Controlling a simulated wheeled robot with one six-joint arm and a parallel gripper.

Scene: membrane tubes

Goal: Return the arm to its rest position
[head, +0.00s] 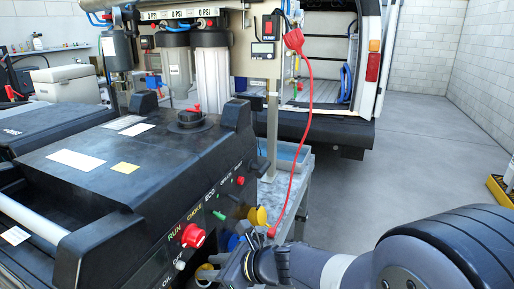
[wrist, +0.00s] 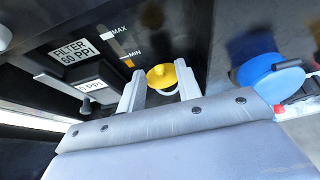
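My arm (head: 345,270) reaches in from the bottom right of the head view, low beside the black generator-like machine (head: 140,175). My gripper (wrist: 159,72) shows two pale fingers standing apart in the wrist view. A yellow cap (wrist: 160,77) with a pale ring under it appears in the gap between them. I see no clear grip on it, and its depth relative to the fingertips is hard to tell. In the head view the gripper end (head: 232,268) is partly cut off by the bottom edge.
A red cable (head: 307,120) hangs down close to the arm. A blue cap (wrist: 270,75) is right of the fingers. A metal bench (head: 285,185) stands behind; open floor (head: 415,160) lies to the right.

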